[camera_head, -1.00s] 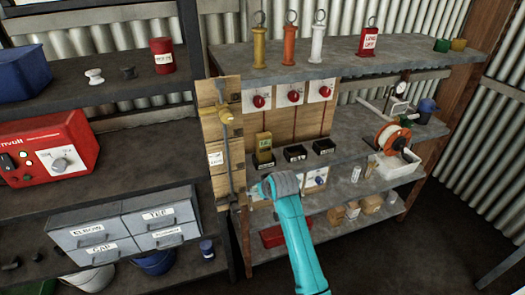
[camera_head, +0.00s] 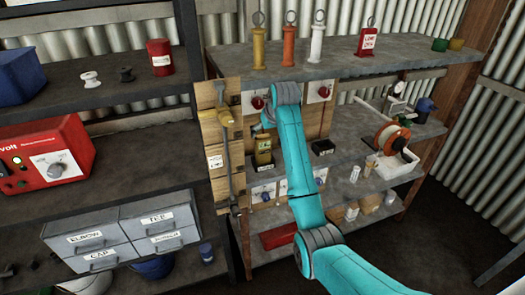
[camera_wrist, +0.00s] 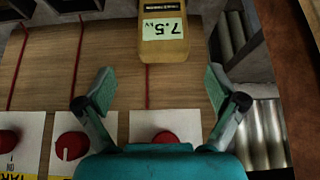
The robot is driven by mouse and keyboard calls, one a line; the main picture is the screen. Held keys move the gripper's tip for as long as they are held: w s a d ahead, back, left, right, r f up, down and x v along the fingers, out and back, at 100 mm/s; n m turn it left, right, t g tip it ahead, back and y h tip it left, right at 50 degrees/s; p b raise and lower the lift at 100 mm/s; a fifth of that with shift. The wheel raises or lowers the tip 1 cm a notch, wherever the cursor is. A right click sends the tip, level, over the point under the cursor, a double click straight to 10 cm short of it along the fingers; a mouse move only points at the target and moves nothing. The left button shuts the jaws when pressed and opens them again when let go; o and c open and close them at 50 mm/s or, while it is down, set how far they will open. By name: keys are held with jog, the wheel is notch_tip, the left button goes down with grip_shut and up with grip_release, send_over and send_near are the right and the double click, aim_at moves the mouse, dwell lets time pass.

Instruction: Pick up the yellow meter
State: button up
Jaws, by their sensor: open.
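The yellow meter (camera_head: 264,150) stands upright against the wooden board on the middle shelf in the head view, partly behind my arm. In the wrist view the yellow meter (camera_wrist: 164,34) shows at the top, upside down, with a pale label reading 7.5 kV. My gripper (camera_wrist: 160,88) is open and empty, its two green-padded fingers spread to either side below the meter in that picture. The fingers are apart from the meter. In the head view my gripper is mostly hidden by the arm.
Red knobs on white plates (camera_wrist: 166,137) lie close to my gripper. A black bin (camera_head: 322,147) sits right of the meter. The upper shelf (camera_head: 340,55) carries coloured ringed posts.

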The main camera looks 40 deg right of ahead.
aim_at(263, 136)
jog(key=shift+a+x, duration=0.1)
jog(key=shift+x, duration=1.85)
jog(key=shift+a+x, duration=0.15)
jog(key=shift+x, duration=1.8)
jog(key=shift+c, duration=0.3)
jog(key=c, duration=1.5)
